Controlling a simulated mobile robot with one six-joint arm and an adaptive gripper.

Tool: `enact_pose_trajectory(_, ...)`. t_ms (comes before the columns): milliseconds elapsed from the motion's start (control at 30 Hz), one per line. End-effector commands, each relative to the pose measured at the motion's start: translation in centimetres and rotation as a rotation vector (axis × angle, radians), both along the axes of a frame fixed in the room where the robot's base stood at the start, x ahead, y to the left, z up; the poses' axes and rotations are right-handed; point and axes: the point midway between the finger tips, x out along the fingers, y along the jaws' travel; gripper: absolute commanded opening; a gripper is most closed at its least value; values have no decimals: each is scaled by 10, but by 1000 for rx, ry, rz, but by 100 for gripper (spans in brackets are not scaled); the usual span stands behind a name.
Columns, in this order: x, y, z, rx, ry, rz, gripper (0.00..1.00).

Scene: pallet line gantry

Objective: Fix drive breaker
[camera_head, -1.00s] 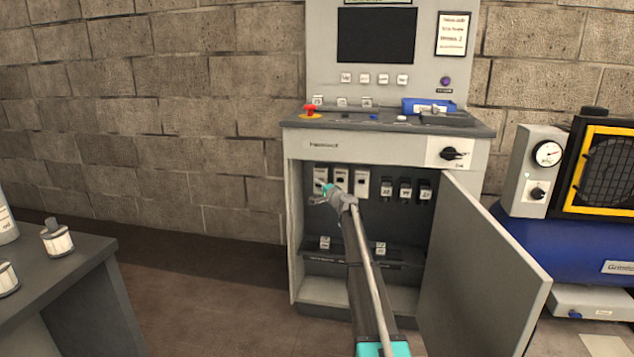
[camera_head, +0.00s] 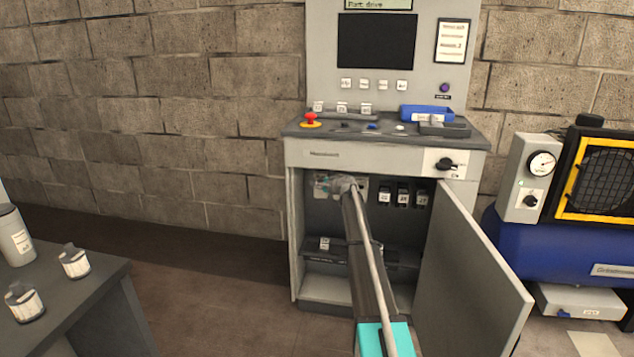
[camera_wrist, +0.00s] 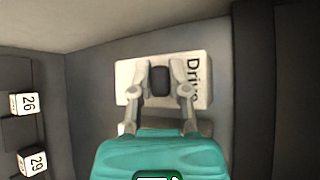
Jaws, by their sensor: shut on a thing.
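The drive breaker (camera_wrist: 203,80) is a white block with the letters "Driv" showing, on the cabinet's back wall in the wrist view. A dark toggle (camera_wrist: 161,82) stands out from it. My gripper (camera_wrist: 163,92) has one finger on each side of this toggle and is shut on it. In the head view my gripper (camera_head: 338,186) is inside the open cabinet (camera_head: 294,235), at the row of white breakers, and hides most of them. I cannot tell the toggle's up or down position.
Dark numbered units (camera_head: 403,197) hang right of the white breakers. A shelf (camera_head: 395,258) below holds small numbered blocks (camera_wrist: 25,103). The cabinet door (camera_head: 475,270) stands open to the right. A side table (camera_head: 75,300) with canisters is at left.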

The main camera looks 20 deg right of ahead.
Motion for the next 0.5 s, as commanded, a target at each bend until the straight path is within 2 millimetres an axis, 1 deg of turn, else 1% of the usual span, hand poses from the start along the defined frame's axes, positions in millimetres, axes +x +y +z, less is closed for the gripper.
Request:
enact_pose_trajectory(33,2,-3,4,7,12,-3,0)
enact_pose_trajectory(500,2,-3,3,40,57,-4,0)
